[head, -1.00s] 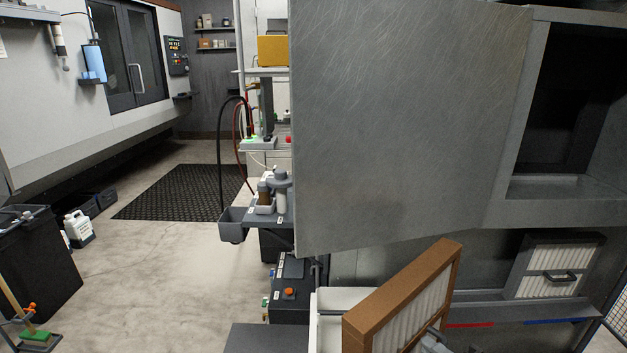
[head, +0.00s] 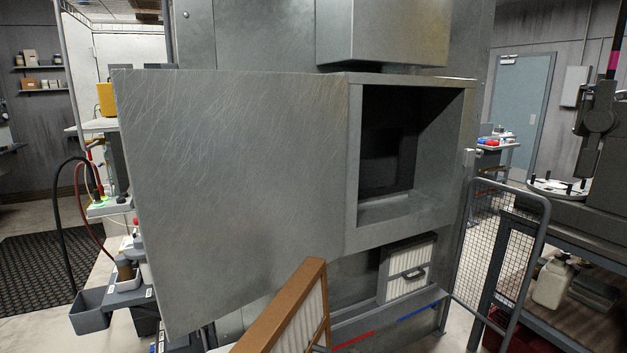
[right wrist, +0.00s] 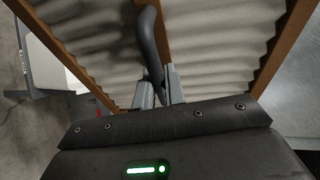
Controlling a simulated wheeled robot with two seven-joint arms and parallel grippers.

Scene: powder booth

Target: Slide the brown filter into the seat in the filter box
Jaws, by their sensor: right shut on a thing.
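The brown-framed filter (head: 283,310) with white pleats stands tilted at the bottom middle of the head view. In the right wrist view its frame (right wrist: 280,50) and pleats fill most of the picture. My right gripper (right wrist: 160,88) is shut on the filter's dark curved handle (right wrist: 149,35). The grey metal filter box (head: 352,165) has a dark square opening facing front, right of a wide scratched panel (head: 235,180). The filter is below and left of this opening, apart from it. The seat's details are lost in shadow. My left gripper is out of view.
A grey-framed pleated filter (head: 408,272) with a handle stands below the opening. A ledge in front bears a red stripe (head: 352,341) and a blue stripe (head: 416,312). A mesh barrier (head: 500,240) stands at right. A grey bin (head: 90,312) is at left.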

